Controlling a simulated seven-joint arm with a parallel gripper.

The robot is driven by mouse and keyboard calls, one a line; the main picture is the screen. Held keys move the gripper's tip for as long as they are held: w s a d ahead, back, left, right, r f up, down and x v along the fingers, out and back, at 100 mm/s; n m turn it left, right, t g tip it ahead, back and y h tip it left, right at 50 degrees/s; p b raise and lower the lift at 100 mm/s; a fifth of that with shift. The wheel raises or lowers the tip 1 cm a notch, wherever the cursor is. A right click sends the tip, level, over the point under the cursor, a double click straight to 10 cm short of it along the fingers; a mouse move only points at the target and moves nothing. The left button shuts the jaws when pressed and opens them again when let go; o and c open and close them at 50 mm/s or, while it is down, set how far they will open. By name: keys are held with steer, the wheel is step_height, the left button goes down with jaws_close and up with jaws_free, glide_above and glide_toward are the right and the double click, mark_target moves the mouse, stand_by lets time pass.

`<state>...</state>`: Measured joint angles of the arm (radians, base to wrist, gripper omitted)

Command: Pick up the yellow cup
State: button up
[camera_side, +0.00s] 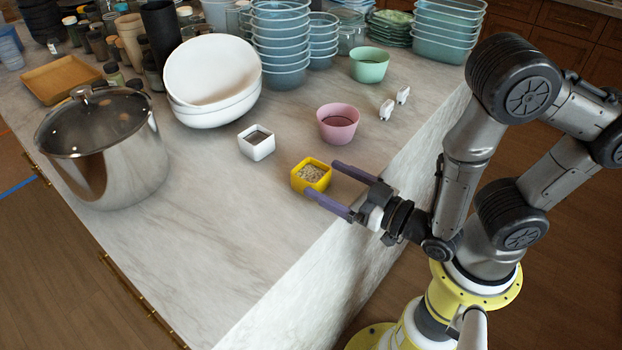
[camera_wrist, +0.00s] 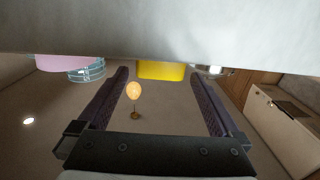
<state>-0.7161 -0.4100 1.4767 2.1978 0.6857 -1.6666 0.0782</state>
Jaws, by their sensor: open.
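The yellow cup (camera_side: 300,186) is small and square with rounded corners and holds pale, grainy contents. It stands upright near the counter's edge. In the wrist view its yellow side (camera_wrist: 162,71) shows at the top, in the gap between the fingertips. My gripper (camera_side: 321,179) is open, with two long purple fingers reaching in from the right, one tip on each side of the cup's near part. The fingers also show in the wrist view (camera_wrist: 159,73). I cannot tell whether either finger touches the cup.
A pink cup (camera_side: 338,126) and a small white square cup (camera_side: 257,148) stand close behind. A steel pot (camera_side: 115,160), white bowls (camera_side: 212,80), a green cup (camera_side: 369,67) and stacked containers (camera_side: 281,48) fill the counter's back and left. The front counter (camera_side: 215,255) is clear.

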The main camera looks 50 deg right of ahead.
mark_target(323, 177)
steer(key=shift+w+f, duration=0.1)
steer(key=shift+w, duration=2.4)
steer(key=c, duration=1.3)
step_height(323, 177, up, 10)
steer(key=shift+r, duration=0.1)
